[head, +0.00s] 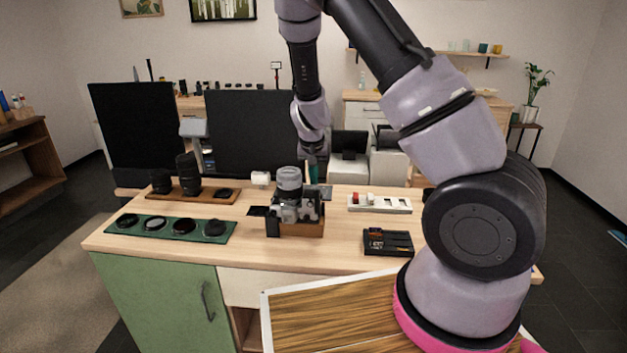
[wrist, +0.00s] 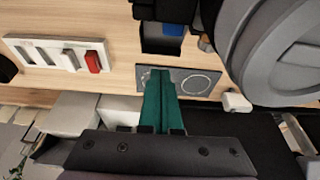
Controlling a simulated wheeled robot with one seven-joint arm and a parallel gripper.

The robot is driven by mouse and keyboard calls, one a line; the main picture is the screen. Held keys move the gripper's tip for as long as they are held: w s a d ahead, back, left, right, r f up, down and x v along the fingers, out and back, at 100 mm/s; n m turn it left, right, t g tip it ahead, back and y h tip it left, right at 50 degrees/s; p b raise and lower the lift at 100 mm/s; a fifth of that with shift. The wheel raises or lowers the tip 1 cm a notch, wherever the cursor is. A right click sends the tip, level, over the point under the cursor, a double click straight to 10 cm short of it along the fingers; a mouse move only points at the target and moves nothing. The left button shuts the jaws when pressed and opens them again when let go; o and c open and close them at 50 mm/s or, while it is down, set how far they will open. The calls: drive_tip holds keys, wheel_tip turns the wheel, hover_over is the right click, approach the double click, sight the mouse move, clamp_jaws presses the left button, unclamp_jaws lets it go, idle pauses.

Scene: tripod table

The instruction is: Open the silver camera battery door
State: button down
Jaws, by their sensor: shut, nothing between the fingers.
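The silver camera (head: 298,212) sits in a wooden holder on the table, its large grey lens (head: 289,180) pointing up. In the wrist view the lens (wrist: 285,50) fills the upper right, close to the wrist camera. My gripper (head: 314,172) is behind the camera and slightly right of the lens. In the wrist view its green fingers (wrist: 160,82) are together and empty, over a grey plate with a circle outline (wrist: 190,80). A dark part with a blue patch (wrist: 173,30) shows beyond the fingertips. I cannot make out the battery door or its state.
A white tray (head: 400,206) with red and white pieces and a black battery box (head: 388,242) stand right of the camera. A green mat (head: 225,236) with round lens caps and a wooden lens tray (head: 215,200) lie left. Dark monitors (head: 235,130) stand behind.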

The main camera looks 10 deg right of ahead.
drive_tip(key=shift+f, duration=0.4)
drive_tip(key=f+g, duration=0.1)
drive_tip(key=w+f+g+y, duration=0.1)
drive_tip(key=shift+w+d+g, duration=0.15)
drive_tip(key=shift+d+g, duration=0.05)
drive_tip(key=shift+g, duration=0.2)
drive_tip(key=shift+r, duration=0.15)
idle(0.4)
